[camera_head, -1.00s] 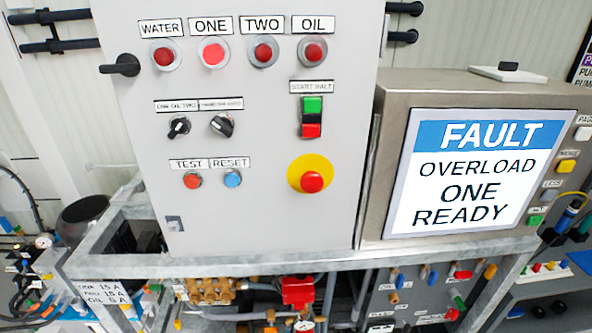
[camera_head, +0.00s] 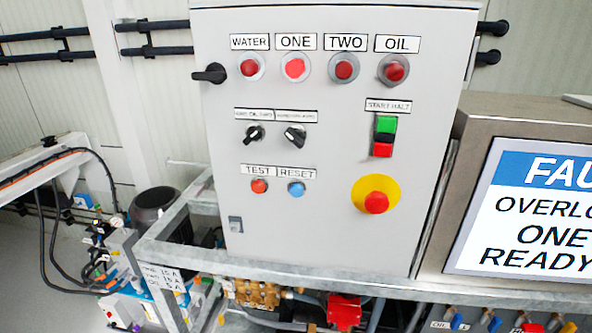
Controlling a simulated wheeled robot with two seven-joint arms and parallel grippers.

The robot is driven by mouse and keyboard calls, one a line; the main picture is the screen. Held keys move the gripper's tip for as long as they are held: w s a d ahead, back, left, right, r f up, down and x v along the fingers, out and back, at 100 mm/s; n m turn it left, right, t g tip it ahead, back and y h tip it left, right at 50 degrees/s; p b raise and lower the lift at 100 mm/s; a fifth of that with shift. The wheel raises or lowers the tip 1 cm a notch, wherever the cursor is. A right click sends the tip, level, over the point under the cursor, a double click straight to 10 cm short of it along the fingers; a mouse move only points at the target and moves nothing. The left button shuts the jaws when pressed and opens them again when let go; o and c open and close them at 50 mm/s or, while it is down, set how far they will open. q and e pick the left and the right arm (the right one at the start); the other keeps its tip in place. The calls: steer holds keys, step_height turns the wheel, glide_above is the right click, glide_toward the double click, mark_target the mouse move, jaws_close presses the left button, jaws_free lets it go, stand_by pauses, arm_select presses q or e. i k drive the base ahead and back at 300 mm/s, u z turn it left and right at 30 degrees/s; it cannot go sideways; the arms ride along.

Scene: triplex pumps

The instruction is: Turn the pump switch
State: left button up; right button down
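A grey control cabinet (camera_head: 330,220) stands in the middle of the head view. Two black rotary switches sit side by side on its door under small labels: the left switch (camera_head: 254,134) and the right switch (camera_head: 294,136). Both knobs look tilted; the small label text is hard to read, though the left one seems to include "OIL" and "TWO". Above them is a row of red lamps labelled WATER (camera_head: 251,67), ONE (camera_head: 295,67), TWO (camera_head: 344,67) and OIL (camera_head: 394,69). The ONE lamp looks brighter than the others. Neither of my grippers is in view.
The door also has a TEST button (camera_head: 259,186), a blue RESET button (camera_head: 296,189), a green and red START/HALT switch (camera_head: 384,137), an emergency stop (camera_head: 376,202) and a black handle (camera_head: 210,73). A fault display (camera_head: 535,215) stands right. A metal frame (camera_head: 300,273) runs below.

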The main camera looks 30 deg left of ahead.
mark_target(254, 133)
steer(key=u, duration=1.1)
